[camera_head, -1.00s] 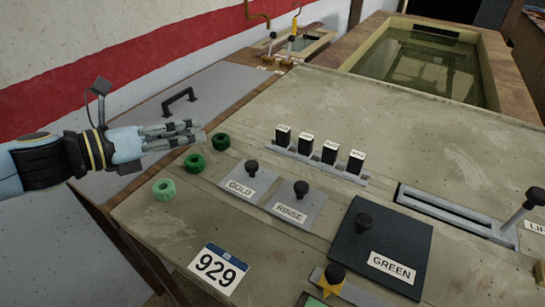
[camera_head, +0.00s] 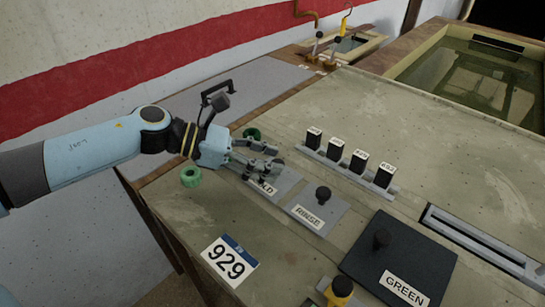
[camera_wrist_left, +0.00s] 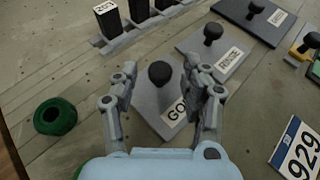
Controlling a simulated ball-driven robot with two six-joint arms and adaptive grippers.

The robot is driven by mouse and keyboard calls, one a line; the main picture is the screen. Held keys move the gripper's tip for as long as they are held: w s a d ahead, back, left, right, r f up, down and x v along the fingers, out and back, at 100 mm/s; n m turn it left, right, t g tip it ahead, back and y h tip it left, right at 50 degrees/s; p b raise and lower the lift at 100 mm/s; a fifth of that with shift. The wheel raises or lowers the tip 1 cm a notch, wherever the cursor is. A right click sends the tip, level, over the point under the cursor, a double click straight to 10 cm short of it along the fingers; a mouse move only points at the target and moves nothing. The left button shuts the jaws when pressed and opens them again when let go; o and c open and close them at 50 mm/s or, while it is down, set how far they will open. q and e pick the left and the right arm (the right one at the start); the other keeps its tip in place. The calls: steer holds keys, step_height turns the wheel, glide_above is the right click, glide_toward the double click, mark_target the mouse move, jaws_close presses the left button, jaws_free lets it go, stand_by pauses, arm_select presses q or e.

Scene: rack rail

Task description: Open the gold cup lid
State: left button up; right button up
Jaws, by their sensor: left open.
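The gold cup lid is a grey square plate (camera_head: 289,181) with a black ball knob and a white label, of which only "LD" shows in the head view. My left gripper (camera_head: 272,168) hides much of the plate and knob there. In the left wrist view the lid plate (camera_wrist_left: 147,98) lies flat, its black knob (camera_wrist_left: 160,74) standing between the two open fingertips (camera_wrist_left: 161,68). The fingers appear apart from the knob, with nothing held. My right gripper is not in view.
The rinse lid (camera_head: 316,211) with its black knob is close on the right. Several black labelled blocks (camera_head: 335,148) stand in a rail behind. Green rings (camera_head: 190,176) lie on the left.

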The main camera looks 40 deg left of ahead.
arm_select(q)
steer(key=shift+w+d+f, duration=0.2)
steer(key=shift+w+d, duration=0.2)
steer(key=shift+d, duration=0.1)
jaws_close()
